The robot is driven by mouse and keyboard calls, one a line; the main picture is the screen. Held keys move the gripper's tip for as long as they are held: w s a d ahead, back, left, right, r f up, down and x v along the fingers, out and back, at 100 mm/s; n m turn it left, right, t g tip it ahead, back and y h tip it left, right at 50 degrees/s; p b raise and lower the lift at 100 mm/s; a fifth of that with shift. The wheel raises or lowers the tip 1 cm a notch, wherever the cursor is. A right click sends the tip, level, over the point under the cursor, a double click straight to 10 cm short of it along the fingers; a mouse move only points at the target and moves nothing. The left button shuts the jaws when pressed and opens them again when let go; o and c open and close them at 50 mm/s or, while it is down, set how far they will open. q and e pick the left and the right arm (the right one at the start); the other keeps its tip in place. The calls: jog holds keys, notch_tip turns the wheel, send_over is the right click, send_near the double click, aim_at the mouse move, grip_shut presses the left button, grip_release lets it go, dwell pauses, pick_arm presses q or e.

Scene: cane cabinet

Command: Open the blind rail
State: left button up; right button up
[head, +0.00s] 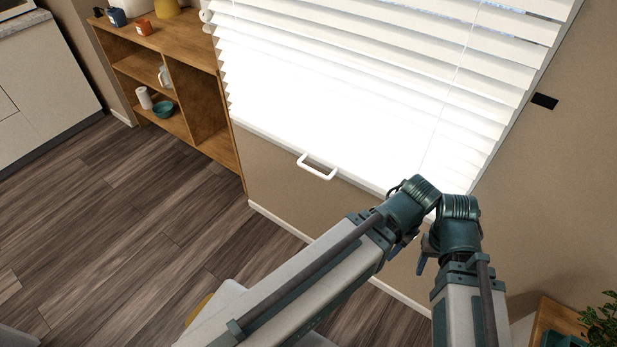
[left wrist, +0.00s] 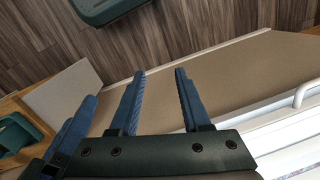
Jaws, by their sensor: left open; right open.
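The white blind (head: 370,85) hangs over the window in the head view, with its bottom rail (head: 275,138) low across the wall. A white handle (head: 318,166) projects from the rail. The handle also shows at the right edge of the left wrist view (left wrist: 304,93). My left gripper (left wrist: 160,72) is open and empty, pointing at the wall below the rail, apart from the handle. My right gripper (head: 421,262) is open, right of the handle and mostly hidden by my arms. My wrists cover the rail's right part in the head view.
A wooden shelf (head: 205,95) with cups and a bowl stands left of the blind. A wooden stand with a plant (head: 603,325) is at lower right. Dark floor (head: 130,220) is open at left. My two arms are close together.

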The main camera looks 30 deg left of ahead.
pick_arm(q)
notch_tip(320, 180, down, 20)
jog(key=a+b, duration=0.1)
jog(key=b, duration=1.6)
jog(key=n+t+y+b, duration=0.1)
jog(key=n+y+b, duration=0.75)
jog(key=y, duration=0.85)
send_near(299, 164)
jog(key=shift+n, duration=0.55)
jog(key=a, duration=0.1)
jog(key=a+p, duration=0.1)
jog(key=a, duration=0.3)
jog(key=shift+w+f, duration=0.2)
jog(key=shift+f, duration=0.05)
jog(key=shift+c, duration=0.2)
grip_shut()
